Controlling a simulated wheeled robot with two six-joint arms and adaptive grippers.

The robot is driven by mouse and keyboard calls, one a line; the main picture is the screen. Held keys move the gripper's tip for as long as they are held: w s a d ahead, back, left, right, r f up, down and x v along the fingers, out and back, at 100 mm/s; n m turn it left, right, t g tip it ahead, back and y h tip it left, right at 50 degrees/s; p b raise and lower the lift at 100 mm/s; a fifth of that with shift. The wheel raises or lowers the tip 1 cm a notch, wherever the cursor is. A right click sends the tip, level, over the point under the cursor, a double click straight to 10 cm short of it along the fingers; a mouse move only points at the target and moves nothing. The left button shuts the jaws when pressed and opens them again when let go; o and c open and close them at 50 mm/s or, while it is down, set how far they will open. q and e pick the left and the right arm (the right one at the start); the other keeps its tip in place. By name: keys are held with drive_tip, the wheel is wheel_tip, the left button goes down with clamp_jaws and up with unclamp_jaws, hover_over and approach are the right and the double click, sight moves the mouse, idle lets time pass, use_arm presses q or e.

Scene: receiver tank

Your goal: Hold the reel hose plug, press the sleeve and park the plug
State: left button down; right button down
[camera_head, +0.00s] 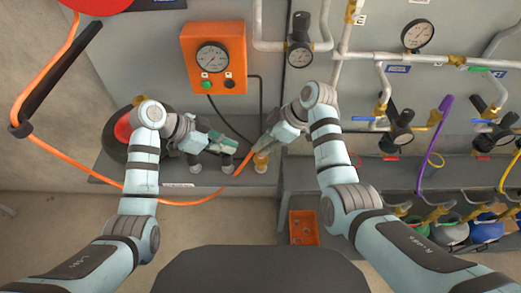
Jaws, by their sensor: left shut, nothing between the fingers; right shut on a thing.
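The orange reel hose (190,203) runs from the left, sags at the front of the grey ledge and rises to my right gripper (258,148). The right gripper is shut on the hose end, where the plug is; the plug itself is mostly hidden by the fingers. A brass fitting (261,162) stands just below the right gripper; I cannot tell whether the plug touches it, and I cannot make out the sleeve. My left gripper (231,149) is shut and empty, just left of the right gripper, above small grey fittings on the ledge (227,163).
An orange control box (213,57) with a gauge hangs behind. A black and red round part (122,130) sits left behind my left arm. Pipes, gauges and valves (398,137) fill the right wall, with coloured bottles (487,231) below. An orange tray (304,227) lies at the front.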

use_arm(q)
drive_tip(key=v, duration=0.2)
approach(257, 160)
drive_tip(key=x, duration=0.5)
drive_tip(key=shift+w+d+f, duration=0.1)
drive_tip(key=shift+w+d, duration=0.1)
drive_tip(key=shift+w, duration=0.1)
drive_tip(key=shift+d+f, duration=0.1)
drive_tip(key=shift+f, duration=0.05)
use_arm(e)
drive_tip(key=shift+a, duration=0.2)
use_arm(q)
drive_tip(key=shift+s+d+f, duration=0.1)
drive_tip(key=shift+f, duration=0.1)
use_arm(e)
drive_tip(key=shift+s+a, duration=0.15)
